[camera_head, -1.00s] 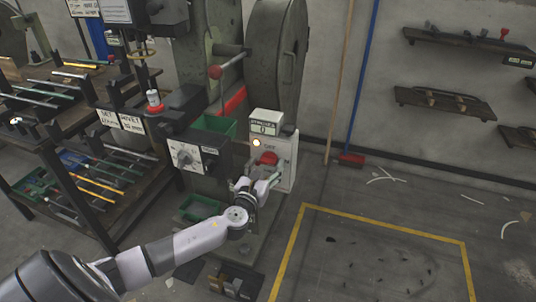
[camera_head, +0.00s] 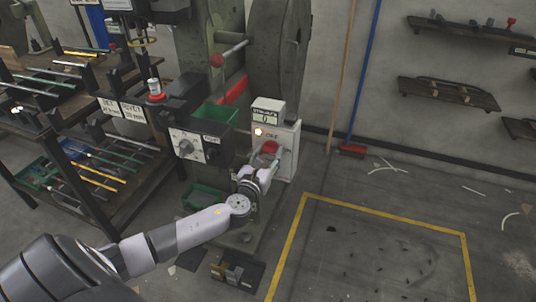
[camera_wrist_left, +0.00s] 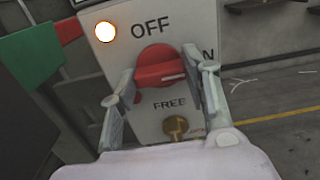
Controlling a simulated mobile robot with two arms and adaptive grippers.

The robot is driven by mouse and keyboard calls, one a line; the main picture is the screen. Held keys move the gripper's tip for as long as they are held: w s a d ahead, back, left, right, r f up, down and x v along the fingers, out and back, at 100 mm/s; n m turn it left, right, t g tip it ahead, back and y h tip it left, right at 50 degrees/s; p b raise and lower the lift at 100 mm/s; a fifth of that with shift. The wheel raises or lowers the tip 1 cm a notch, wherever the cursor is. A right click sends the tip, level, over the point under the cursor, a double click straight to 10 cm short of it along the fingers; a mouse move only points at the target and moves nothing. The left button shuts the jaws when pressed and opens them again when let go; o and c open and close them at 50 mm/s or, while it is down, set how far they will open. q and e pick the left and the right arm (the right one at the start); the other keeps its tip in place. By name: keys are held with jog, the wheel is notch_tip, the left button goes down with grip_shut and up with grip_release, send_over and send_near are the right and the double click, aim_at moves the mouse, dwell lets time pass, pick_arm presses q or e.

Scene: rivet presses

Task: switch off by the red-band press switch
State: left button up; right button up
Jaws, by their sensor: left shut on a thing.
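The red rotary switch (camera_wrist_left: 160,66) sits on a pale switch box (camera_head: 287,150) on the front of the press (camera_head: 280,55). In the left wrist view its labels read OFF above and FREE below, with part of an N at the right. A lit lamp (camera_wrist_left: 105,32) is left of OFF. My left gripper (camera_wrist_left: 162,78) has its two fingers on either side of the red knob and is shut on it. In the head view the left gripper (camera_head: 262,165) is at the switch and partly covers it. My right gripper is not in view.
A counter box (camera_head: 267,112) stands above the switch. A control box with a dial (camera_head: 190,148) and green bins (camera_head: 203,197) are to the left. A rack of rods (camera_head: 95,175) is further left. Yellow-lined floor (camera_head: 380,245) at right is largely clear.

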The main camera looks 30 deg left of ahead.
pick_arm(q)
jog(key=shift+c, duration=0.7)
